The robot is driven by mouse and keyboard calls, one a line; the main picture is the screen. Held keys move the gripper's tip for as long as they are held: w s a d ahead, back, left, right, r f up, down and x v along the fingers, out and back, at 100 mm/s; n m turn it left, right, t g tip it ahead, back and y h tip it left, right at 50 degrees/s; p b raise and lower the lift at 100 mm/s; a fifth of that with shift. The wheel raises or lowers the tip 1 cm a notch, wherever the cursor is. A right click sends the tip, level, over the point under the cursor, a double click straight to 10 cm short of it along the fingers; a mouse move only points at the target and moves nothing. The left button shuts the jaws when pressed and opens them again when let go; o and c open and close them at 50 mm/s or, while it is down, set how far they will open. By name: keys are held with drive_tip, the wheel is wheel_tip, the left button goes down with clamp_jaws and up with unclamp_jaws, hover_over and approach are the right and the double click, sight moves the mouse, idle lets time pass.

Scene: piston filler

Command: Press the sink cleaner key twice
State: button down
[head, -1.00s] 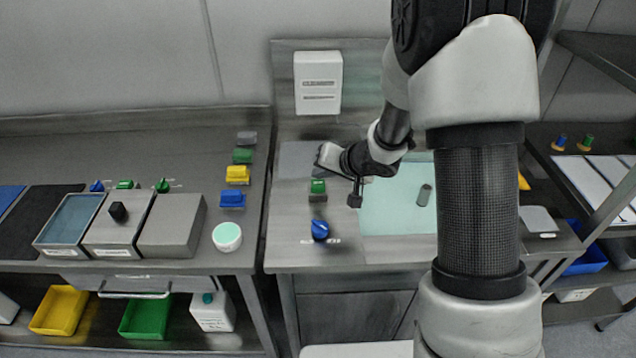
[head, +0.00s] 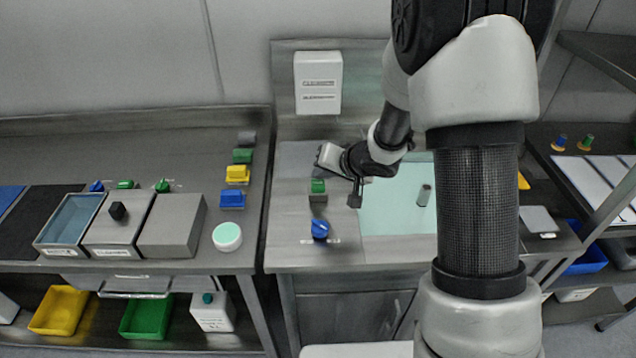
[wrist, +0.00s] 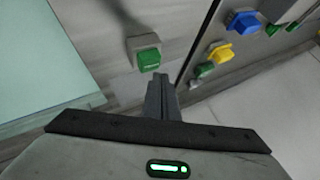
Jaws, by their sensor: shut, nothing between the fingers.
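A green key on a small grey housing (head: 318,187) stands on the steel sink counter, left of the pale green basin (head: 400,215); I take it as the sink cleaner key. In the wrist view the green key (wrist: 149,60) faces up with faint lettering too small to read. My gripper (head: 355,200) is shut and empty, pointing down to the right of the key. In the wrist view its fingertips (wrist: 159,80) appear just below the key, apart from it. Their height over the counter is hard to tell.
A blue knob (head: 320,230) sits on the counter in front of the key. A white dispenser (head: 318,83) is on the wall behind. Across a gap to the left, a bench carries blue (head: 232,199), yellow (head: 237,174) and green blocks and a round white-rimmed dish (head: 227,237).

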sight(321, 186)
drive_tip(key=shift+f, duration=0.35)
drive_tip(key=shift+f+b, duration=0.5)
drive_tip(key=shift+f, duration=0.35)
idle(0.7)
idle(0.4)
drive_tip(key=shift+r+p, duration=1.2)
drive_tip(key=shift+p, duration=0.25)
drive_tip(key=shift+r, duration=0.1)
wheel_tip(321, 186, up, 5)
drive_tip(key=p, duration=0.6)
